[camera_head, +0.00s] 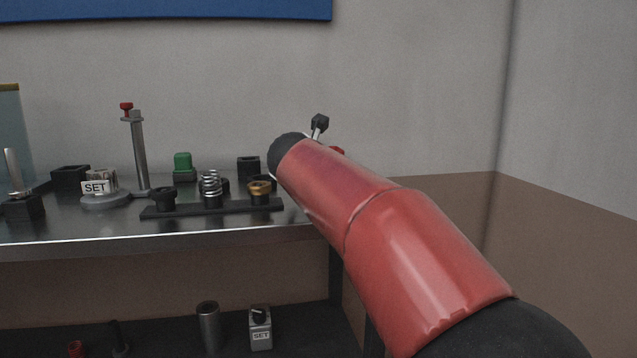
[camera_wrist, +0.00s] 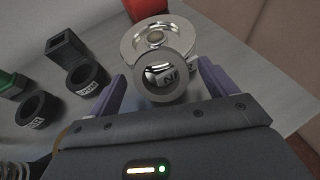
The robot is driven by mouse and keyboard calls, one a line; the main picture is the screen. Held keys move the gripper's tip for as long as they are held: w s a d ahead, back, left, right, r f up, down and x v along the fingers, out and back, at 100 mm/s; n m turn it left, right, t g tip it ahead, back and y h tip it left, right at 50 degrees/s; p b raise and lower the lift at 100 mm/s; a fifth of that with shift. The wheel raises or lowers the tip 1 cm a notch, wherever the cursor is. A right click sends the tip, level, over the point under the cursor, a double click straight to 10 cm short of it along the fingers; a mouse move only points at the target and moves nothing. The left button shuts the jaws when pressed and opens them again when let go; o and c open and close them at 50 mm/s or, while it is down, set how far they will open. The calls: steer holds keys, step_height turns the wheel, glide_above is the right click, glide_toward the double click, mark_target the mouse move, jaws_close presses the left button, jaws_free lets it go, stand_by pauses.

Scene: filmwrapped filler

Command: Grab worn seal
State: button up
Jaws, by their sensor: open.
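In the wrist view my gripper (camera_wrist: 163,72) is open, with one purple finger on each side of a dark grey ring (camera_wrist: 140,84). The ring appears between the fingers, in front of a silver round fixture (camera_wrist: 133,42); I cannot tell whether the fingers touch it. A partly covered white label shows near the ring, and its text is not fully legible. Two more black rings lie to the left, a labelled one (camera_wrist: 76,88) and another labelled one (camera_wrist: 26,117). Which ring is the worn seal I cannot read for certain. In the head view my arm hides the gripper.
A black square holder (camera_wrist: 65,48) and a green piece (camera_wrist: 8,82) stand left of the gripper. In the head view the metal bench (camera_head: 60,236) carries a black strip (camera_head: 225,208) with a spring (camera_head: 210,185), and a post (camera_head: 138,155). A red object (camera_wrist: 148,8) sits beyond the fixture.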

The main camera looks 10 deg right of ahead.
steer(key=shift+w+d+f, duration=0.15)
steer(key=shift+w+d, duration=0.05)
steer(key=shift+w, duration=0.2)
steer(key=c, duration=1)
steer(key=shift+c, duration=0.2)
